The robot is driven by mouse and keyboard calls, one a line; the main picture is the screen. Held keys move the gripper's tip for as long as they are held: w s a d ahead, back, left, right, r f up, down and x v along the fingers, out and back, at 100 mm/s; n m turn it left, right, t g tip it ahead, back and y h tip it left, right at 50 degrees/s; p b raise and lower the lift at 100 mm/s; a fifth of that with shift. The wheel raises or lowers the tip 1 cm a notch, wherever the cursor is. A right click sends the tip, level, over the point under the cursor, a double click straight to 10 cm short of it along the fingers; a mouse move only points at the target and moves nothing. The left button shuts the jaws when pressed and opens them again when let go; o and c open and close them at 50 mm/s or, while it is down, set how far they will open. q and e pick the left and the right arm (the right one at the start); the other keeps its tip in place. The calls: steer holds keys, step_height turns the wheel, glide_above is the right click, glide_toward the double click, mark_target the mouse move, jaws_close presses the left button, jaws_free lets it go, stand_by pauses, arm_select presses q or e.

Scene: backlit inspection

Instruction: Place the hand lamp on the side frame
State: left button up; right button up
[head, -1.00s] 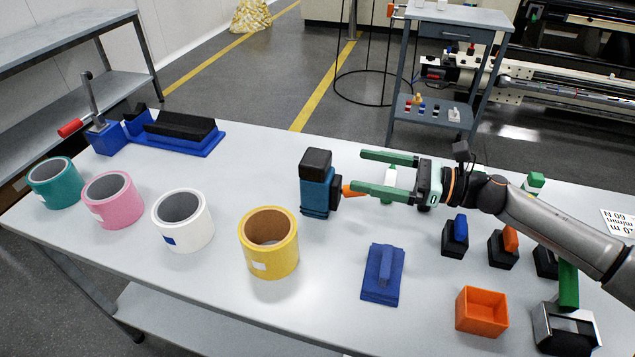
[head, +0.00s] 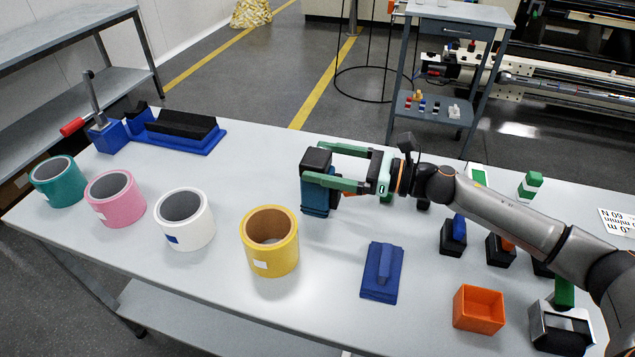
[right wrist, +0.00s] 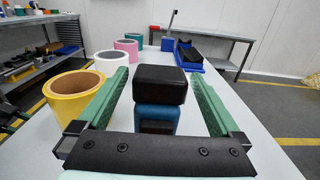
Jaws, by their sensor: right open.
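An upright block with a black top and blue body, which I take for the hand lamp (head: 315,198), stands on the table near its middle. My right gripper (head: 328,165) is open, with its green fingers on either side of the black top. In the right wrist view the lamp (right wrist: 158,83) stands between the two fingers, with a gap on each side. I cannot tell for sure which thing is the side frame; a long blue base with a black block (head: 180,126) lies at the back left. My left gripper is not in view.
Yellow (head: 271,262), white (head: 184,235), pink (head: 116,205) and teal (head: 57,190) rolls stand along the left. A blue block with a ridge (head: 381,285) and an orange box (head: 479,309) lie front right. Small black holders stand further right.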

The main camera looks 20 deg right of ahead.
jaws_close()
stand_by(0.8)
steer(key=shift+r, duration=0.1)
